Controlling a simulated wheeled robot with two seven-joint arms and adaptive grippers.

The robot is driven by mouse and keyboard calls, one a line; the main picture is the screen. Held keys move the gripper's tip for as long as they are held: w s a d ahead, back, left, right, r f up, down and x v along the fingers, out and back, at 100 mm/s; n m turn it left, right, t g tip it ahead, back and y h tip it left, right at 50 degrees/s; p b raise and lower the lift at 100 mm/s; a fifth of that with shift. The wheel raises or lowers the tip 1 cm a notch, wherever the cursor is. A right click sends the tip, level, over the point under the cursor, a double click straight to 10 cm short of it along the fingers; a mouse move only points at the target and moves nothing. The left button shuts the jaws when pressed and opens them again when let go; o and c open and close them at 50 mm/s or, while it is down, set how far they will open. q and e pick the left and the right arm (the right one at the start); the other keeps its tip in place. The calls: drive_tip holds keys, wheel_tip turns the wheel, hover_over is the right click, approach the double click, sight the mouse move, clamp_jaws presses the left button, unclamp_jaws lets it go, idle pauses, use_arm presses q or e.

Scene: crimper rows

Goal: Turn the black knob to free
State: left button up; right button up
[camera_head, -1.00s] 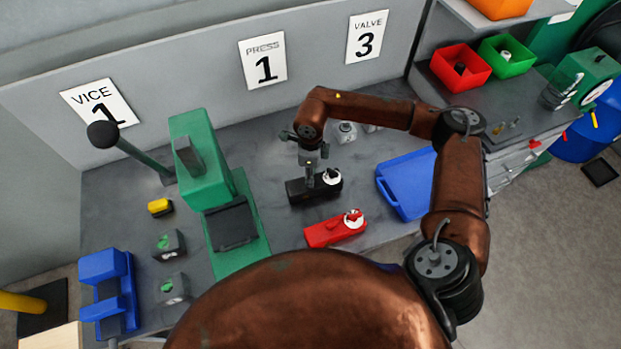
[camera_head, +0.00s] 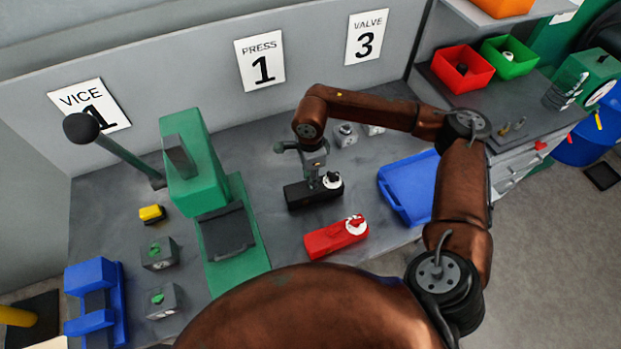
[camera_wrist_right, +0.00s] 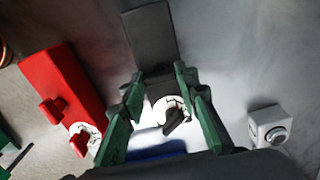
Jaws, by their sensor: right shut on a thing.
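The black block (camera_head: 300,194) lies on the grey bench, with a white dial (camera_head: 334,178) and dark pointer at its right end. In the right wrist view the block (camera_wrist_right: 148,35) runs away from me, and its dial (camera_wrist_right: 162,107) shows between the green fingers. My right gripper (camera_head: 315,180) points down over the block, left of the dial. In the wrist view its fingers (camera_wrist_right: 160,78) are around a small dark part, the black knob, which they largely hide. I cannot read the dial's markings. My left gripper is not in view.
A red block (camera_head: 325,240) with a similar dial lies just in front. A blue tray (camera_head: 394,196) is to the right, a green press (camera_head: 195,165) to the left. Small grey blocks (camera_head: 346,135) stand behind my gripper. Some bench between press and black block is clear.

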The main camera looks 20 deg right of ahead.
drive_tip(key=o, duration=1.1)
drive_tip(key=shift+o, duration=0.2)
drive_tip(key=shift+r, duration=0.1)
wheel_tip(320, 180, up, 12)
